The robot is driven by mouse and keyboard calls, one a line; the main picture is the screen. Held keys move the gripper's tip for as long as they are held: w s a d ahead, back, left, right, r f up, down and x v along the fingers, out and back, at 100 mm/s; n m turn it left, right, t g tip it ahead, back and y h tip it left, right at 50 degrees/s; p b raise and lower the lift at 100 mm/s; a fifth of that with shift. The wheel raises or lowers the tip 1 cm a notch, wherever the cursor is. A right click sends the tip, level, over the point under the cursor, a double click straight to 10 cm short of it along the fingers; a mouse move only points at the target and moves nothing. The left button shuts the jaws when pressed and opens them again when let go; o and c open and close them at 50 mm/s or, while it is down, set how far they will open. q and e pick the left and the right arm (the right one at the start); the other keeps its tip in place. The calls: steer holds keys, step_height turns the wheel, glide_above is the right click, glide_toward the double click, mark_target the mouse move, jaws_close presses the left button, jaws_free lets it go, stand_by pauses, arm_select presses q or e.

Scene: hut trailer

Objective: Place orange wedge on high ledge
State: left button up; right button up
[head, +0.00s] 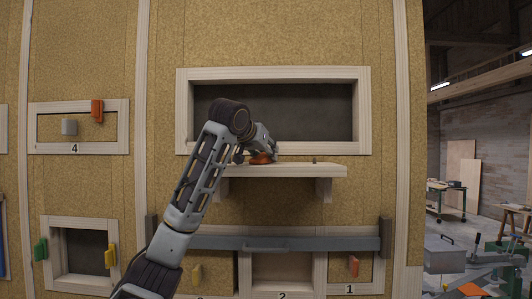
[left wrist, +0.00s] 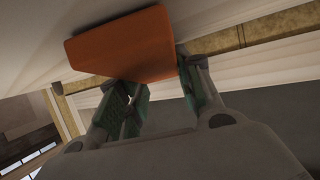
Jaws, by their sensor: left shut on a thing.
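The orange wedge (head: 262,158) is at the left half of the pale wooden high ledge (head: 310,171), at about the height of its top. I cannot tell for sure whether it rests on the ledge or hangs just above it. My left gripper (head: 262,149) is over the wedge and shut on it. In the left wrist view the wedge (left wrist: 125,45) sits at the fingertips of my left gripper (left wrist: 155,78), with a pale surface close beside it. My right gripper is in neither view.
A framed window opening (head: 320,110) is just above the ledge. A small dark peg (head: 314,160) stands on the ledge's right part. Below, a grey bar (head: 340,243) crosses over numbered cubbies. A green block (head: 40,249) and yellow block (head: 110,256) flank the lower left opening.

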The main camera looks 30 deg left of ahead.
arm_select(q)
steer(key=shift+f, duration=0.1)
steer(key=o, duration=1)
steer(key=shift+s+d+r, duration=0.1)
steer(key=shift+s+r, duration=0.2)
steer(key=shift+s, duration=0.1)
steer(key=b+v, duration=0.3)
steer(key=v, duration=0.6)
steer(key=shift+s+d, duration=0.1)
steer(key=shift+s+d+r, duration=0.1)
steer(key=shift+s+r, duration=0.1)
steer(key=shift+s, duration=0.45)
steer(key=shift+s+r, duration=0.1)
steer(key=shift+s, duration=0.15)
